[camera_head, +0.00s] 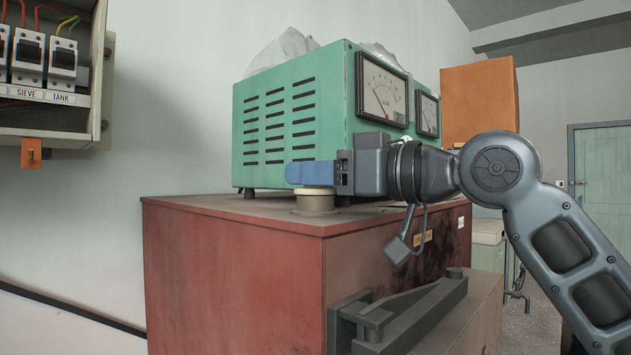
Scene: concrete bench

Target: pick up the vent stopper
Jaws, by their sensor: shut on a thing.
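My gripper (300,173) reaches in from the right, level, with its blue fingers just above the front part of the red cabinet's top. The vent stopper (315,190) shows as a thin cream rim right under the fingers. Its upper part is hidden by the fingers, which are shut on it. Below the rim is a short, round grey-brown neck (315,204) on the cabinet top. The stopper looks upright and at the neck's mouth. I cannot tell whether it is seated in the neck or just clear of it.
A green meter box (290,115) stands on the red cabinet (230,270), close behind my gripper. An orange box (480,95) is behind my arm. A dark clamp-like fixture (400,315) sits lower in front. An open switch box (50,80) hangs on the left wall.

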